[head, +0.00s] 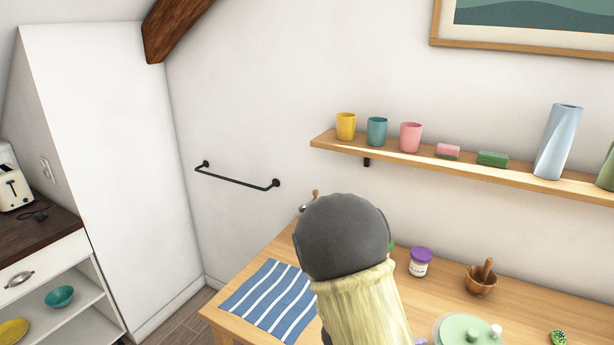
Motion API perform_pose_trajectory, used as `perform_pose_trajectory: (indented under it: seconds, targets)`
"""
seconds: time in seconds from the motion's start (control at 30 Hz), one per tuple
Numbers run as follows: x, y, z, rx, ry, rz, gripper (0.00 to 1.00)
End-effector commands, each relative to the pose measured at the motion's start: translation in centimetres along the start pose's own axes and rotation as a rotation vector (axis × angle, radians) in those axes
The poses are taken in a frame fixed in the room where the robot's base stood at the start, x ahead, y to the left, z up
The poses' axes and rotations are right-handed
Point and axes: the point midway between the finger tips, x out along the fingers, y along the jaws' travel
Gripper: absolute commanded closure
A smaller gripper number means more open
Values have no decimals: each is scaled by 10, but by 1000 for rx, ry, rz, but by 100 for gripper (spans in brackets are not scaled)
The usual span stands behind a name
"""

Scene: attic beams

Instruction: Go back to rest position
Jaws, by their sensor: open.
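My arm rises from the bottom of the head view, with a dark grey rounded joint and a pale yellow sleeve over the wooden table (236,313). My gripper does not show in this view. The arm hides part of the table and whatever lies behind it. A small brown tip (315,194) and a bit of green (391,246) peek out beside the dark joint; I cannot tell what they belong to.
A striped blue cloth (268,300), purple-lidded jar (420,262), mortar (481,281) and pale green lidded thing (462,333) are on the table. Above are a shelf (330,142) with cups and a vase (558,142), and a black rail (236,179). A cabinet (45,262) stands left.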

Motion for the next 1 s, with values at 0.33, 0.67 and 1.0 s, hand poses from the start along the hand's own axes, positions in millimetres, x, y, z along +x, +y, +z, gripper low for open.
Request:
perform_pose_trajectory:
  seconds: [0.33,0.67,1.0]
  targets:
    - [-48,-48,24,-205,-413,-437,48]
    - [-115,-14,33,-603,-661,-707,48]
    - [-135,56,23,-992,-729,-718,48]
